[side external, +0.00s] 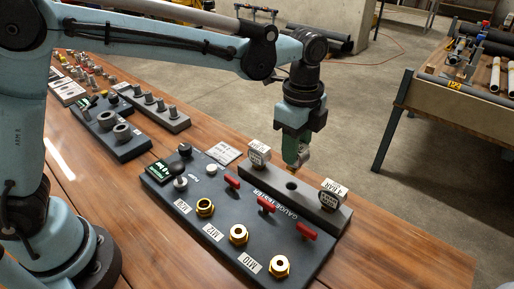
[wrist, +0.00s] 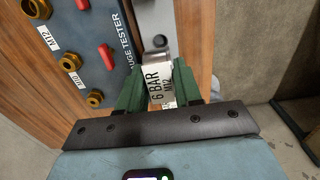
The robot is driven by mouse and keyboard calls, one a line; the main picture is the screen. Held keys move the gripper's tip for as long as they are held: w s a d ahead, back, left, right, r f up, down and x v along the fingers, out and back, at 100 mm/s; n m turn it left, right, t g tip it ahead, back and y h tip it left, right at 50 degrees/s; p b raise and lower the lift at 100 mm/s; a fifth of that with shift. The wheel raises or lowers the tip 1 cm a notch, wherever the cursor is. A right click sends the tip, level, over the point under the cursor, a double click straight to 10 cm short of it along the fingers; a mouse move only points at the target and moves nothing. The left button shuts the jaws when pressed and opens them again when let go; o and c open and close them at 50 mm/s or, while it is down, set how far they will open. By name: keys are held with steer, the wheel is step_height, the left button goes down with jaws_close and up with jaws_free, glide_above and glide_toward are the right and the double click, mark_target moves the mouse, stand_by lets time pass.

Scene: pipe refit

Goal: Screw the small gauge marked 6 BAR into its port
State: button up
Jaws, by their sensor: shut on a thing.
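My gripper (side external: 300,150) points down and is shut on the gauge marked 6 BAR M12 (wrist: 158,83), whose white label shows between the green fingers in the wrist view. In the side view the gauge (side external: 303,156) is mostly hidden by the fingers. It is at the grey rack (side external: 265,182), near its empty middle hole; I cannot tell how far above it is. The dark gauge tester (side external: 225,262) has three brass ports, labelled M8 (side external: 205,208), M12 (side external: 239,234) and M10 (side external: 279,266). All three are open on top.
Two other gauges stand in the rack, one at the left end (side external: 258,154) and one marked 4 BAR (side external: 331,194) at the right. Red handles (side external: 266,204) rise between ports and rack. Black and white knobs (side external: 181,183) stand at the tester's left. Bare wood lies in front.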

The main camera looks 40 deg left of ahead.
steer(key=shift+s+d+r+m, duration=0.1)
steer(key=shift+s+r+m, duration=0.1)
steer(key=shift+s+m, duration=0.25)
steer(key=s+m, duration=1.6)
steer(key=m, duration=0.1)
steer(key=shift+f, duration=1.75)
stand_by(2.9)
steer(key=m, duration=0.6)
steer(key=shift+s, duration=0.1)
steer(key=o, duration=1.2)
